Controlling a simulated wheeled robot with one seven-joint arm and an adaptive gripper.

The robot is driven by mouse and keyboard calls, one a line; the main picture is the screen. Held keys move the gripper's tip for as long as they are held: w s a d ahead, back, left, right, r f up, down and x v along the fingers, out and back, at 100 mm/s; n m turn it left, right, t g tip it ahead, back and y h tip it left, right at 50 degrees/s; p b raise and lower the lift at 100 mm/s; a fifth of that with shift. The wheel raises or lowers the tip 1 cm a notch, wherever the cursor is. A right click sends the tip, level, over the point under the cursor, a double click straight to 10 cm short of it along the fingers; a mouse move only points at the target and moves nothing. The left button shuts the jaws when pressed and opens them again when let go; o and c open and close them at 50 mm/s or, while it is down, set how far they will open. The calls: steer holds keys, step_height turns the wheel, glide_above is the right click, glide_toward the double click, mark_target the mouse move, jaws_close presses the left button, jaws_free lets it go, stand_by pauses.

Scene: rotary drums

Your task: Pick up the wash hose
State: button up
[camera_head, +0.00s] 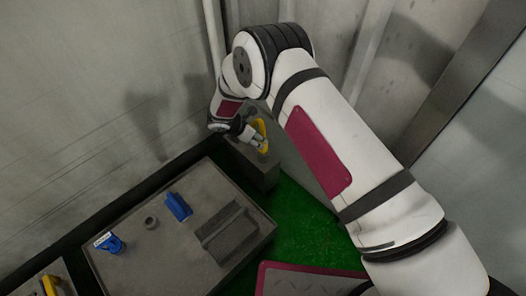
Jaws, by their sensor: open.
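A yellow curved piece (262,134), which may be the wash hose or its handle, stands at a grey block near the back corner. My arm reaches up from the lower right and bends down to that block. My gripper (248,133) is small in the view, open, and right beside the yellow piece. I cannot tell whether the fingers touch the piece or stand around it. No hose line is clearly visible.
A grey block (252,170) stands under the gripper. A low grey table (165,262) at the lower left bears a blue bar (178,206), a blue labelled part (109,243), and a small grey ring (151,222). Another yellow part (50,285) shows at the bottom left. Walls close in behind.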

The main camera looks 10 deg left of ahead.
steer(key=shift+b+x, duration=1.85)
steer(key=shift+x, duration=2.15)
steer(key=shift+w+r, duration=0.1)
jaws_close()
